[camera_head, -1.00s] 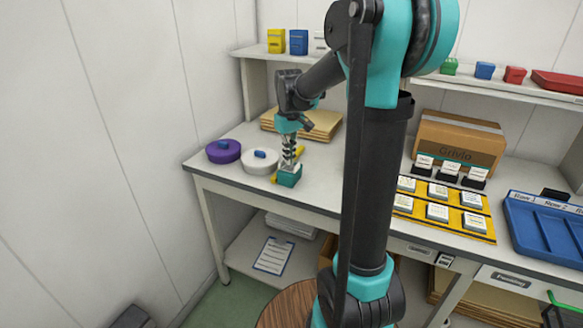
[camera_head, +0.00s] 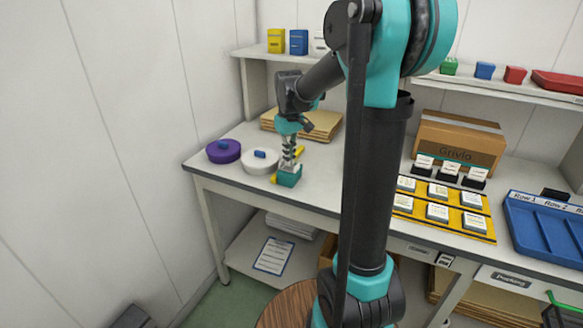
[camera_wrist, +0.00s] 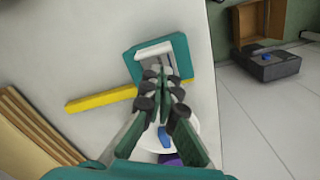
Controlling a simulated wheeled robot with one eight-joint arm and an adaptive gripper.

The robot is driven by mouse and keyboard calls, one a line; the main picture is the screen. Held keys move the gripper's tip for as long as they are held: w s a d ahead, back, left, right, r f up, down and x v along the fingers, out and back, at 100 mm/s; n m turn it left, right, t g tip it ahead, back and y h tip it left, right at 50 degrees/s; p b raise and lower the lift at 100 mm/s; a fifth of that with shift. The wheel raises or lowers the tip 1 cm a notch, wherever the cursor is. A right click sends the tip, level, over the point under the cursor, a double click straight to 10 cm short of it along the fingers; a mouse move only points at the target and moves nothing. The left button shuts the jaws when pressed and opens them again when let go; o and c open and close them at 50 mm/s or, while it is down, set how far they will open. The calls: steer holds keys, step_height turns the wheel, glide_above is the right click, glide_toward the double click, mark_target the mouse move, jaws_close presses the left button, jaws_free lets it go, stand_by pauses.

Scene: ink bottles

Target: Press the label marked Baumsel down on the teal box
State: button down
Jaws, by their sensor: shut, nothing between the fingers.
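The teal box (camera_head: 289,179) sits near the front edge of the bench, left of my upright arm. In the wrist view the teal box (camera_wrist: 183,50) has a white label (camera_wrist: 153,50) on its top face; no wording is readable there. My gripper (camera_head: 288,165) points down over the box. In the wrist view my gripper (camera_wrist: 160,73) is shut and empty, its tips over the label's near part. The tips hide some of the label. I cannot tell whether they touch it.
A yellow bar (camera_wrist: 100,99) lies beside the box. A white round piece (camera_head: 258,162) and a purple one (camera_head: 223,151) stand to its left. Brown envelopes (camera_head: 318,123) lie behind. Yellow trays of labels (camera_head: 446,220) and a Grivlo carton (camera_head: 457,143) are right of my arm.

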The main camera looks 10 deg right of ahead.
mark_target(289, 168)
steer(key=shift+f, duration=0.75)
stand_by(0.4)
stand_by(0.5)
steer(key=shift+r, duration=3.5)
